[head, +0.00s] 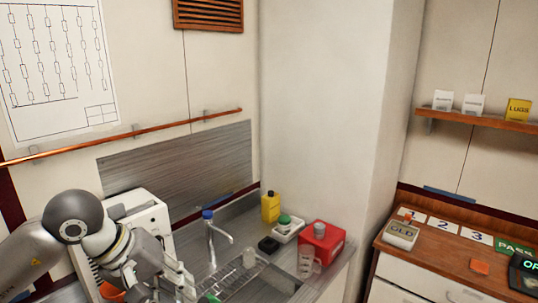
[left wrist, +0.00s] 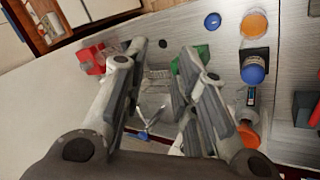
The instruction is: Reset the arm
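My left arm (head: 70,215) comes in from the left in the head view, bent over the left end of the metal counter. Its gripper (head: 178,281) points down to the right at the bottom edge, partly cut off. In the left wrist view the two fingers of the left gripper (left wrist: 164,60) stand apart with a clear gap between them. Nothing is held between them. A wire rack (left wrist: 158,82) shows beyond the gap, lower down. My right arm and gripper are in neither view.
A white machine (head: 148,215) stands close beside my left arm. A tap (head: 212,235), yellow bottle (head: 270,207), white tray (head: 287,230) and red box (head: 322,240) are on the counter. A wooden worktop (head: 450,255) with number cards lies to the right. Space above the counter is free.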

